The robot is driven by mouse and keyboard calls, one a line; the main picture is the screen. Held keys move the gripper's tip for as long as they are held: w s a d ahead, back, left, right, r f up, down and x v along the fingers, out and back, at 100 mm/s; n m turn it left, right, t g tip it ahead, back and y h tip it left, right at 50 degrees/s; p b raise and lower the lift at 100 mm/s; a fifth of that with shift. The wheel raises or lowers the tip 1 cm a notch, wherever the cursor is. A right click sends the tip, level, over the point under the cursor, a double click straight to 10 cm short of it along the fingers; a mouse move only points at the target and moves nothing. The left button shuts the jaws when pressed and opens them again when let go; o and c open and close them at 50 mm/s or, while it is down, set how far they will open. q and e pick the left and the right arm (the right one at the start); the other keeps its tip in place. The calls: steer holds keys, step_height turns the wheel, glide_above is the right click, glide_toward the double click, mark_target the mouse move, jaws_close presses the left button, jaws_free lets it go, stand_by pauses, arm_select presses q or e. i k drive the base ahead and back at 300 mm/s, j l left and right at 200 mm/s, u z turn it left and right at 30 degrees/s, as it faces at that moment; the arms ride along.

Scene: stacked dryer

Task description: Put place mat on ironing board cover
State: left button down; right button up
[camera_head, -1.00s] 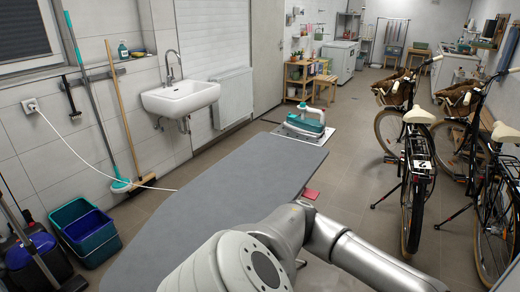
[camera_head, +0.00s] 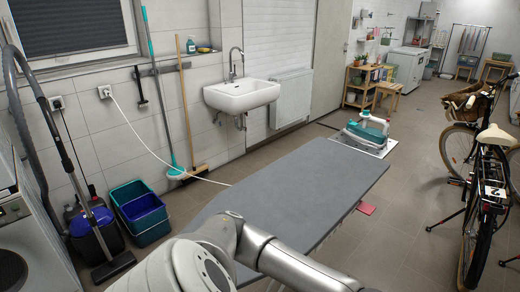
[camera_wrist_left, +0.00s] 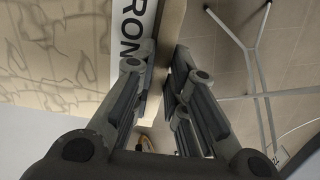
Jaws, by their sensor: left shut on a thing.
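The ironing board cover (camera_head: 295,190) is a bare grey surface on the board in the middle of the head view. One of my arms crosses in front of its near edge, and no gripper shows there. In the left wrist view my left gripper (camera_wrist_left: 161,78) is shut on the edge of a tan sheet (camera_wrist_left: 60,50) with a crackled pattern. My right gripper is out of view.
A pink item (camera_head: 365,208) shows beside the board. Buckets (camera_head: 140,210) and a vacuum (camera_head: 95,225) stand left, bicycles (camera_head: 480,190) right. Metal legs (camera_wrist_left: 250,60) show below.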

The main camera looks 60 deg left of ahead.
mark_target(327, 161)
steer(key=i+u, duration=0.6)
steer(key=u, duration=0.2)
steer(key=i+l+u, duration=0.25)
steer(key=u, duration=0.15)
steer(key=i+l+u, duration=0.35)
steer(key=i+l, duration=0.3)
steer(key=i+l+u, duration=0.1)
steer(key=i+l, duration=0.2)
steer(key=l, duration=0.2)
steer(key=i+l, duration=0.25)
steer(key=l, duration=0.2)
